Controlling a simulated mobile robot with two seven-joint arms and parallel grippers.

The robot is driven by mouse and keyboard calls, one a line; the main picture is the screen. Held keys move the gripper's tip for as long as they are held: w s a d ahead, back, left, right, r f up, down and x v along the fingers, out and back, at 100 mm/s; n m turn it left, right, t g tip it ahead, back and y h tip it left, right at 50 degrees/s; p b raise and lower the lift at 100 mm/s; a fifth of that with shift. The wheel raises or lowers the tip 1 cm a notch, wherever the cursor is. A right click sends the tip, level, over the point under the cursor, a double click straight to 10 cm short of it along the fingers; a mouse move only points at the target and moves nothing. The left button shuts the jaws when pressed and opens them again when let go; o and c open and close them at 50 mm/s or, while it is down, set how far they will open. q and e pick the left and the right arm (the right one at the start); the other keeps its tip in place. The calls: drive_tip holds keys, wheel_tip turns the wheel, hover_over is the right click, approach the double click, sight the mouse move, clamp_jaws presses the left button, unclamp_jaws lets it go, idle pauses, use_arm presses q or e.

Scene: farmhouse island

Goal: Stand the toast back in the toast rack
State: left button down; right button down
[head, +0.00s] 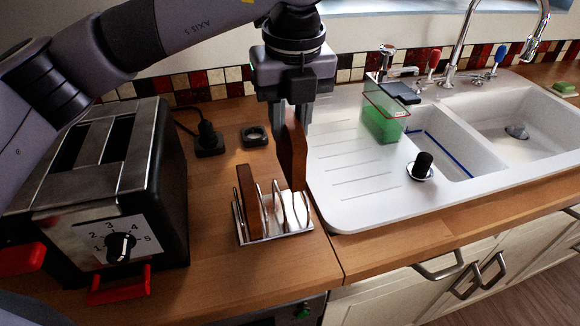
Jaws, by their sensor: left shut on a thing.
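My left gripper (294,112) points down above the toast rack and is shut on a brown slice of toast (293,155). The held toast is upright and seen nearly edge-on. Its lower end is at or just behind the right part of the metal toast rack (272,236); I cannot tell whether it is between the wires. Another slice of toast (249,203) stands upright in the left part of the rack. The rack sits on the wooden worktop. My right gripper is not in view.
A metal toaster (105,180) with red levers stands at the left. A black plug (208,138) and a small dark square object (254,136) lie behind the rack. The white sink (345,205) is at the right, with a green container (383,122) on its drainer.

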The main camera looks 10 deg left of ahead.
sight(291, 167)
use_arm(q)
wheel_tip(291, 167, down, 9)
drive_tip(key=shift+f+p, duration=0.1)
drive_tip(key=shift+p, duration=0.5)
drive_tip(key=shift+f, duration=0.25)
drive_tip(key=c, duration=1.3)
unclamp_jaws()
drive_tip(key=o, duration=0.4)
drive_tip(key=shift+r, duration=0.1)
drive_tip(key=shift+r, duration=0.2)
drive_tip(key=r, duration=0.4)
drive_tip(key=s+r+b, duration=0.1)
drive_tip(key=r, duration=0.2)
drive_tip(key=r+b, duration=0.1)
drive_tip(key=r, duration=0.3)
drive_tip(key=shift+s+d+r, duration=0.15)
drive_tip(key=shift+d+r, duration=0.15)
drive_tip(key=shift+d, duration=0.05)
